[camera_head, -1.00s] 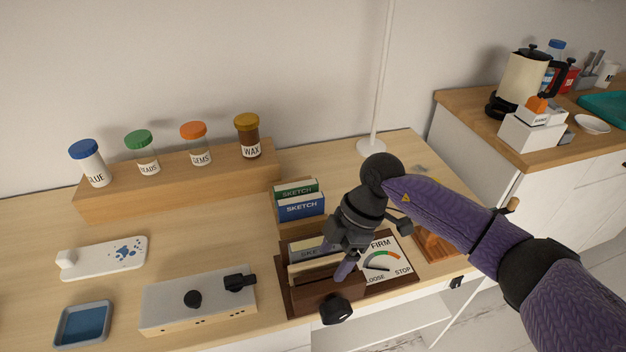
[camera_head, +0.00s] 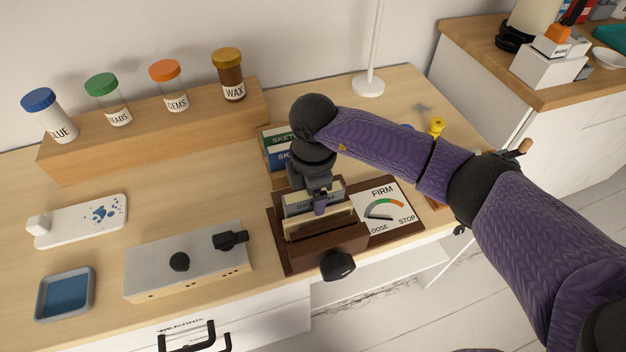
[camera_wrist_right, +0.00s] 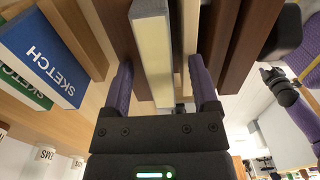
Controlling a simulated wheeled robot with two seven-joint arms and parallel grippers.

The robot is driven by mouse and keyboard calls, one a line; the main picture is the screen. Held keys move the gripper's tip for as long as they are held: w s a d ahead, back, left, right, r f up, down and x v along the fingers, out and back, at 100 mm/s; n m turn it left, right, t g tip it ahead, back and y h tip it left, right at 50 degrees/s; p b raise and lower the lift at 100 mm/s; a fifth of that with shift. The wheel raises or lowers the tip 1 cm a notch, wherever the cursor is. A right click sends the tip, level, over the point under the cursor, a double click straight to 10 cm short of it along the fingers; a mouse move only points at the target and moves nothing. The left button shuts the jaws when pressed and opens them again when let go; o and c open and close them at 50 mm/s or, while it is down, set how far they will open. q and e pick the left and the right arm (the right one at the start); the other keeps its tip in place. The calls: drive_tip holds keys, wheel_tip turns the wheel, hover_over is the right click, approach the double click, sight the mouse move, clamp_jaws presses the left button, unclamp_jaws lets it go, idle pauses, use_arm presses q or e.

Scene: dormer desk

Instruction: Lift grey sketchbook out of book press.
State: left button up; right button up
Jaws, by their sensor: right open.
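The grey sketchbook (camera_head: 299,206) stands upright in the dark wooden book press (camera_head: 330,243), its label partly hidden by my right gripper. My right gripper (camera_head: 320,204) points down over the press at the sketchbook. In the right wrist view its two purple fingers (camera_wrist_right: 162,88) are apart, with the sketchbook's pale page edge and grey cover (camera_wrist_right: 153,55) between them. A thin pale board also shows between the fingers, beside the book. I cannot tell whether either finger touches the book. My left gripper is not in view.
Blue and green sketchbooks (camera_head: 277,158) stand just behind the press, partly hidden by my arm. A dial card (camera_head: 385,206) marked FIRM, LOOSE, STOP lies on its right. A black knob (camera_head: 337,265) is at the press's front. A grey box (camera_head: 187,262) stands to the left.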

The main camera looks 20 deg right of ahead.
drive_tip(key=shift+c, duration=0.2)
clamp_jaws()
drive_tip(key=c, duration=0.8)
unclamp_jaws()
clamp_jaws()
drive_tip(key=shift+s+r+p, duration=0.1)
drive_tip(key=shift+s+p, duration=0.05)
drive_tip(key=shift+p, duration=0.25)
